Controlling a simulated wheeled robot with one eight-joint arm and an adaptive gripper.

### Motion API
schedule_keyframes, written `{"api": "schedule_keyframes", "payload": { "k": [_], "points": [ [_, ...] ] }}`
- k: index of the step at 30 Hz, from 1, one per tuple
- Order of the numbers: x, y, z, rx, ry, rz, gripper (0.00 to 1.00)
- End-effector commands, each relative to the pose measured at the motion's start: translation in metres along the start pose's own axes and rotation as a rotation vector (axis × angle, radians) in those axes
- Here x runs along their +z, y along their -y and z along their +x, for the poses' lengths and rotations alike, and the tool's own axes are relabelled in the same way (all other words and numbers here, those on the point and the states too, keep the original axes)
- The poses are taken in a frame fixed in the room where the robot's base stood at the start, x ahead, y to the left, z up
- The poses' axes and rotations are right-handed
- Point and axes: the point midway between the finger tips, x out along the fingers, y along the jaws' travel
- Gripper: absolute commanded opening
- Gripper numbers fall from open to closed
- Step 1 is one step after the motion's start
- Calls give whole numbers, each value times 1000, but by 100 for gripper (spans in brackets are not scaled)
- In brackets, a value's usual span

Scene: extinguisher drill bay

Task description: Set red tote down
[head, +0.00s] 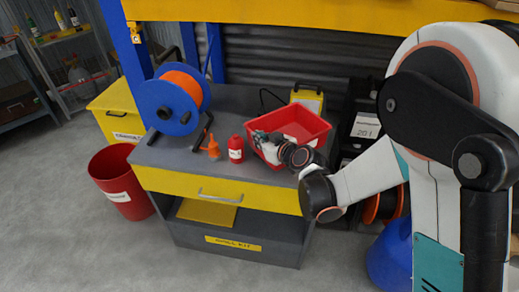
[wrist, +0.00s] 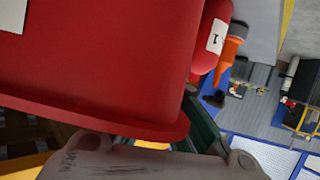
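The red tote (head: 308,121) is an open bin at the right of the grey cart top (head: 222,100). It looks roughly level; I cannot tell whether its base touches the cart. My gripper (head: 264,141) is at its front-left wall and appears shut on its rim. In the wrist view the red tote (wrist: 95,60) fills the upper left, its rim low in the picture, close against the gripper body. One dark finger (wrist: 203,130) shows by the rim; the other is hidden.
A red bottle (head: 236,149) and an orange funnel-like item (head: 211,147) stand left of the tote. A blue reel with orange cord (head: 172,102) is at the cart's left. A red bin (head: 121,182) stands on the floor. A yellow-framed item (head: 307,97) is behind the tote.

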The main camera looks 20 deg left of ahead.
Motion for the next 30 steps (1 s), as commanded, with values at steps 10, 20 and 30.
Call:
{"api": "schedule_keyframes", "payload": {
  "k": [10,20,30],
  "points": [
    [32,2,13,1,0,-1,0],
    [33,2,14,0,0,0,19],
    [33,2,14,0,0,0,25]
  ]
}}
